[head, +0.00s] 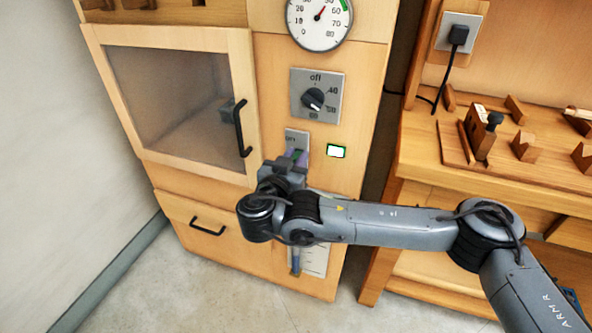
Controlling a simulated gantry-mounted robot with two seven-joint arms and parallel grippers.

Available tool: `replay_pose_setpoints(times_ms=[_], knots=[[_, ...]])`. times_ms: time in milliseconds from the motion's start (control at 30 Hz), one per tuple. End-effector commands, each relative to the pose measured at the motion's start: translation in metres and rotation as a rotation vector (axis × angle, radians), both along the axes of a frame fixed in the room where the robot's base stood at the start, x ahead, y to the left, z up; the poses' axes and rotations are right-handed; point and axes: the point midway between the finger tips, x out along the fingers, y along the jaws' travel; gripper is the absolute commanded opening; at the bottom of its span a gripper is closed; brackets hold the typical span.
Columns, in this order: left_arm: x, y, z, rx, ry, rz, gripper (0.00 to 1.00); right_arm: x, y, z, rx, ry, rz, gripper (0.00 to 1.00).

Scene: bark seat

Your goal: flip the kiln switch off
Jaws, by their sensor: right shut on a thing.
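The kiln (330,180) is a tall wooden cabinet. Its switch plate (293,135) is a small grey plate on the front, right of the glass door and below the dial. The lettering at its top is too small to read surely. My right gripper (296,155) is at this plate, shut on the kiln switch. The gripper hides the switch lever and the plate's lower part, so the switch position cannot be told. A small indicator (336,151) right of the plate shows white with a green rim. My left gripper is not in view.
The glass door (175,95) has a black handle. A dial (313,99) and a round gauge (320,20) sit above the switch. A drawer (205,225) is lower left. A wooden workbench (420,150) with wooden tools stands right. The floor in front is clear.

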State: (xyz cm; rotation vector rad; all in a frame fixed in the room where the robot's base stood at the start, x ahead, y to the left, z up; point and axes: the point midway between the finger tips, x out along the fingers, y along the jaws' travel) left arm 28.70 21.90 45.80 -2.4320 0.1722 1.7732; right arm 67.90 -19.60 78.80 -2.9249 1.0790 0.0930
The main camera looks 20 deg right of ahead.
Motion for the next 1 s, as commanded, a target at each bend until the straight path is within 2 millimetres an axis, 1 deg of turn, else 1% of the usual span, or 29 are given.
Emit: replay_pose_setpoints(times_ms=[33, 67, 167, 500, 700, 1000], knots=[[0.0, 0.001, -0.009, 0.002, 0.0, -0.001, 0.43, 0.0, 0.001, -0.002, -0.034, -0.037, 0.001, 0.0], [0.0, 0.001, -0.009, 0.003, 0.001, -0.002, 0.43, 0.0, 0.001, -0.002, -0.051, -0.059, 0.001, 0.0], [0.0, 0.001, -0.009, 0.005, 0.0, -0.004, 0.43, 0.0, 0.002, -0.003, -0.114, -0.131, 0.002, 0.0], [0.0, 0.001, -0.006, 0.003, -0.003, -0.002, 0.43, 0.001, 0.001, -0.015, -0.298, -0.349, 0.001, 0.0], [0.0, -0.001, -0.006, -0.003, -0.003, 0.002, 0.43, 0.001, 0.0, -0.019, -0.371, -0.436, 0.001, 0.0], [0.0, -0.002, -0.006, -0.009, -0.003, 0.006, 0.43, 0.002, -0.001, -0.023, -0.421, -0.498, -0.001, 0.0]])
